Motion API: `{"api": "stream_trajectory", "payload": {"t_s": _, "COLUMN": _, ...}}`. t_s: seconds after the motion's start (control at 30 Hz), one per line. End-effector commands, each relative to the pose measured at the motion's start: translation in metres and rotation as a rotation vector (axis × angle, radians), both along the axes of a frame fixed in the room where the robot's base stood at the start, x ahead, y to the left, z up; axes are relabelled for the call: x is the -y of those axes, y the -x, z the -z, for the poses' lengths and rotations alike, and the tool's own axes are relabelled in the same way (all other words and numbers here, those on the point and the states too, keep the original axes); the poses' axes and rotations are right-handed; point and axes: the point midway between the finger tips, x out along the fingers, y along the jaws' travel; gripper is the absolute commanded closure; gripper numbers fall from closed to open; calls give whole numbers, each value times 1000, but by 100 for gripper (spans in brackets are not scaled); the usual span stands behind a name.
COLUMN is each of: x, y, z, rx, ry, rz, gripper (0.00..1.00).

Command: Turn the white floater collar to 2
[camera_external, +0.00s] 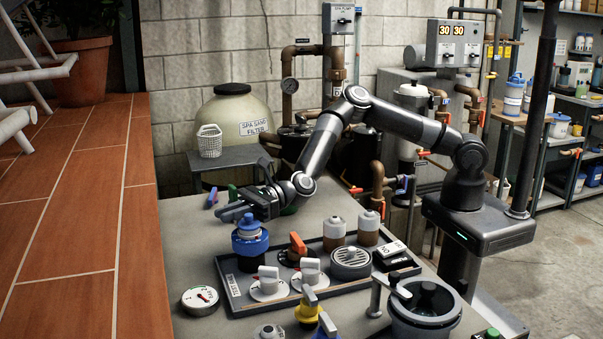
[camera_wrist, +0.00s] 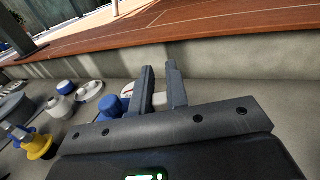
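The white floater (camera_external: 268,332) is at the bottom edge of the external view, mostly cut off; its collar setting cannot be read. What looks like the same white floater (camera_wrist: 58,109) is at the left of the wrist view. My gripper (camera_external: 228,213) is above the far left part of the bench, beyond the blue floater (camera_external: 250,240) and well away from the white one. In the wrist view my gripper (camera_wrist: 160,70) has its two fingers apart, with nothing held between them.
A yellow floater (camera_external: 308,308) stands near the white one. A round dial (camera_external: 200,299) lies to its left. A dark tray (camera_external: 235,295) holds knobs, jars and a drain. A grey pot (camera_external: 424,312) stands at right. The tiled ledge (camera_external: 70,230) borders the bench.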

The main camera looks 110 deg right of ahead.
Motion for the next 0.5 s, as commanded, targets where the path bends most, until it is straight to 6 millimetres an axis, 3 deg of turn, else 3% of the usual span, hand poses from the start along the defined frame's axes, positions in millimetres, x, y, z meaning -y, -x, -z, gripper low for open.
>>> {"api": "stream_trajectory", "payload": {"t_s": 0.13, "x": 0, "y": 0, "z": 0, "rx": 0, "ry": 0, "rz": 0, "gripper": 100}}
{"api": "stream_trajectory", "payload": {"t_s": 0.5, "x": 0, "y": 1, "z": 0, "rx": 0, "ry": 0, "rz": 26, "gripper": 100}}
